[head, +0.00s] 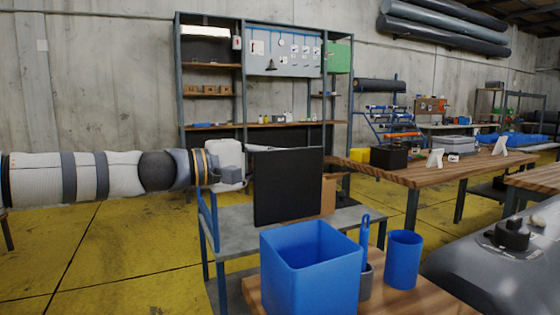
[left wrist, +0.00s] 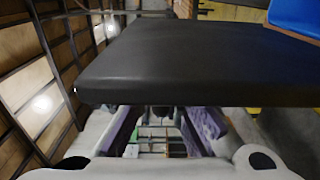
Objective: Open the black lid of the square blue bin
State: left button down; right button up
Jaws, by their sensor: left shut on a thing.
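The square blue bin (head: 310,275) stands on a wooden table at the bottom centre of the head view. Its top is uncovered and its inside shows. The black lid (head: 288,187) stands upright at the bin's far side; I cannot make out a hinge. My left gripper (head: 238,178) comes in from the left and is shut on the lid's left edge. In the left wrist view the lid (left wrist: 190,60) spans the picture above the fingers of my left gripper (left wrist: 162,115). A blue corner of the bin (left wrist: 298,15) shows at the top right. My right gripper is not in view.
A round blue cup (head: 403,260) and a grey holder with a blue-handled brush (head: 365,250) stand right of the bin. A grey bench (head: 225,240) and a cardboard box (head: 329,190) are behind.

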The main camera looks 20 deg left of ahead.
pick_arm(q)
jog(key=shift+w+a, duration=0.1)
jog(key=c, duration=1.7)
grip_release()
jog(key=shift+a, duration=0.1)
jog(key=shift+v, duration=5.95)
